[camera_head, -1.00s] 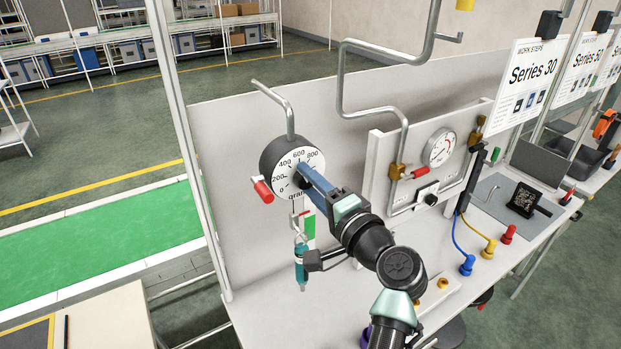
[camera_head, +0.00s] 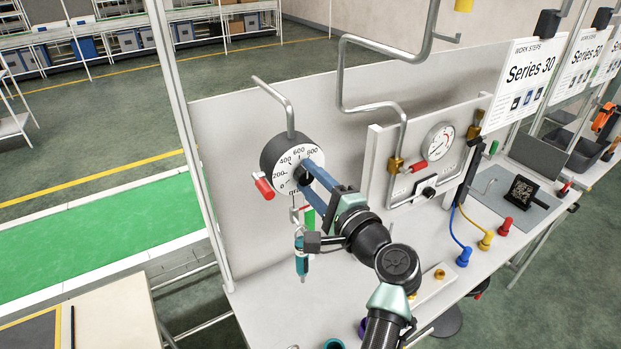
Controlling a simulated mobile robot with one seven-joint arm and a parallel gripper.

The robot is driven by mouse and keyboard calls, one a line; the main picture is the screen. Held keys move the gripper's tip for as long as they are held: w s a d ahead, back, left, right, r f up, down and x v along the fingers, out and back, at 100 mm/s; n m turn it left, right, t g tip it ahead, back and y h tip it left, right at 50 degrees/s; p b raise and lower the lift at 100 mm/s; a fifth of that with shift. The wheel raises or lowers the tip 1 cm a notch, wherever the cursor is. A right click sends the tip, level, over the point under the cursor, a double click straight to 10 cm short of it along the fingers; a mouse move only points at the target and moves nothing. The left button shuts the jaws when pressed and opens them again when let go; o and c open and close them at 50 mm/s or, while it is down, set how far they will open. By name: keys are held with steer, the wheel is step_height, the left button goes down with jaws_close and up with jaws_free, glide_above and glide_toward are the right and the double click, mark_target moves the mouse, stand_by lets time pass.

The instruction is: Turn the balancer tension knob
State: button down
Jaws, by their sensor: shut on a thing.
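The balancer (camera_head: 274,157) is a dark round housing with a white dial numbered from 0 up to 800, hanging from a bent grey pipe. Its dark tension knob (camera_head: 301,178) is at the dial's centre, mostly hidden by my fingers. My gripper (camera_head: 307,174), with long blue fingers, reaches in from the lower right and is shut on the knob. A red-handled lever (camera_head: 264,188) sticks out at the balancer's lower left. A teal tool (camera_head: 302,262) hangs below the balancer, next to my wrist.
A panel with a pressure gauge (camera_head: 438,142), pipes and a red-handled valve stands right of my arm. Blue, yellow and red connectors stand on the white bench (camera_head: 480,270). A grey back panel (camera_head: 230,130) is behind the balancer.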

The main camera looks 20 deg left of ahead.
steer(key=shift+c, duration=1.9)
jaws_free()
steer(key=b+v, duration=0.4)
steer(key=v, duration=0.9)
steer(key=shift+b, duration=0.35)
